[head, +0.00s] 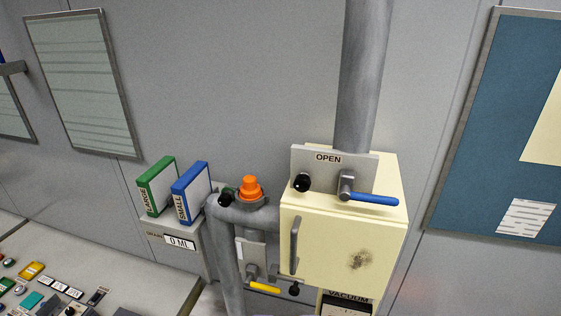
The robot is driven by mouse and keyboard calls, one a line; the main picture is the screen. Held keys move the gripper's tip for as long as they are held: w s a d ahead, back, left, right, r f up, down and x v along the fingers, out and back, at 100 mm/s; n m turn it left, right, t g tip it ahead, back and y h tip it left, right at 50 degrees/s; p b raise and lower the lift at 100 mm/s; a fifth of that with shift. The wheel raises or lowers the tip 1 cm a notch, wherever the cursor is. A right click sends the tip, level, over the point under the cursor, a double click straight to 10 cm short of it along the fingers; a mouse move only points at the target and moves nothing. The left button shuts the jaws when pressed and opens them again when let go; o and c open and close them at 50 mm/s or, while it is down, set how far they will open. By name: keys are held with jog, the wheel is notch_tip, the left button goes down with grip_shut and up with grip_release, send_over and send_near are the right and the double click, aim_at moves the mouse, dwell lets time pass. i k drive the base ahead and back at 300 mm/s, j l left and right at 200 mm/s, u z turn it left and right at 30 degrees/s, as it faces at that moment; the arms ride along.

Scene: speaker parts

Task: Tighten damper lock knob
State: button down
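A metal plate marked OPEN (325,158) sits on the pipe above the cream cabinet. A black round knob (301,182) is at the plate's left, and a blue-handled lever (372,198) at its right lies roughly level, pointing right. A second black knob (294,290) sits lower, beside a yellow-handled lever (265,287). No label shows which knob is the damper lock, and I cannot tell how tight either one is. My gripper is not in view.
The cream cabinet (345,245) has a grey door handle and a dark smudge. An orange cap (251,188) tops the pipework to its left. Green (157,186) and blue (191,192) binders stand on a grey holder. A control panel (60,285) with buttons fills the lower left.

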aim_at(303, 182)
jog(key=j+z, duration=0.25)
jog(key=j, duration=0.4)
jog(key=j+z, duration=0.25)
jog(key=j, duration=0.4)
jog(key=i+l, duration=0.15)
jog(key=i, duration=0.35)
jog(key=i+l, duration=0.2)
jog(key=i, duration=0.25)
